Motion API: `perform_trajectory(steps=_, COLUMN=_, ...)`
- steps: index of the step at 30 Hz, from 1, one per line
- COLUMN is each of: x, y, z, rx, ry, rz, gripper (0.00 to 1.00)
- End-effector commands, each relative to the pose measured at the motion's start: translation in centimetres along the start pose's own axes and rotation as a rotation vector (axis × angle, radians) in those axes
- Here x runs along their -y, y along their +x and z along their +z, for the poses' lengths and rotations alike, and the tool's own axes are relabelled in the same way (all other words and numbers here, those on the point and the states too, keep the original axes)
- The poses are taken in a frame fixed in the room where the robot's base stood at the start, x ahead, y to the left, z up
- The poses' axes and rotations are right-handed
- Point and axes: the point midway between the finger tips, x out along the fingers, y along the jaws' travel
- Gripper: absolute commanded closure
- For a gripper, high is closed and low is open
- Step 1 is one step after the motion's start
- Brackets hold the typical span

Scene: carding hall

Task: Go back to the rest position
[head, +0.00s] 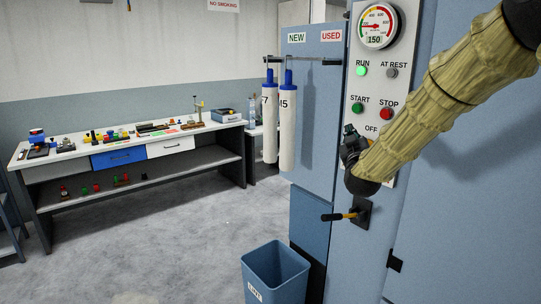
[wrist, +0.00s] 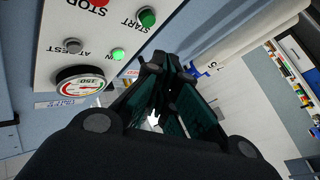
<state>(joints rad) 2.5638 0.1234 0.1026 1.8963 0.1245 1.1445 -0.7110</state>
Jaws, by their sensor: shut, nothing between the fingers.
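My gripper (head: 352,148) is beside the grey control panel (head: 396,98) in the head view, just below the START button (head: 357,108). My arm, in a tan sleeve, comes down to it from the upper right. In the wrist view the dark fingers of my gripper (wrist: 160,62) come together with nothing between them. The green RUN lamp (head: 361,71) is lit and the AT REST lamp (head: 391,72) is grey. The red STOP button (head: 386,114) is to the right of START. My arm and gripper hide the panel's lower part, including part of the OFF area.
Two white rolls with blue ends (head: 288,130) hang on a rail at left. A blue bin (head: 275,268) stands below. A cluttered workbench (head: 70,160) is farther left; floor between is clear.

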Motion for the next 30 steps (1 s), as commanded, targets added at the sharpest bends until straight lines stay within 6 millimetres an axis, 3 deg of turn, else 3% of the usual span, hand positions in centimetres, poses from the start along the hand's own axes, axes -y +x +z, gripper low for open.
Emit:
perform_trajectory(steps=8, x=3.4, y=-2.4, z=6.0, rx=0.097, ry=0.022, rz=-0.07, gripper=1.0)
perform_trajectory(steps=14, x=7.4, y=-6.2, z=13.5, rx=0.225, ry=0.053, rz=-0.153, gripper=1.0)
perform_trajectory(steps=23, x=13.7, y=-16.1, z=26.4, rx=0.49, ry=0.117, rz=-0.291, gripper=1.0)
perform_trajectory(steps=30, x=17.5, y=-26.2, z=35.1, rx=0.718, ry=0.167, rz=-0.381, gripper=1.0)
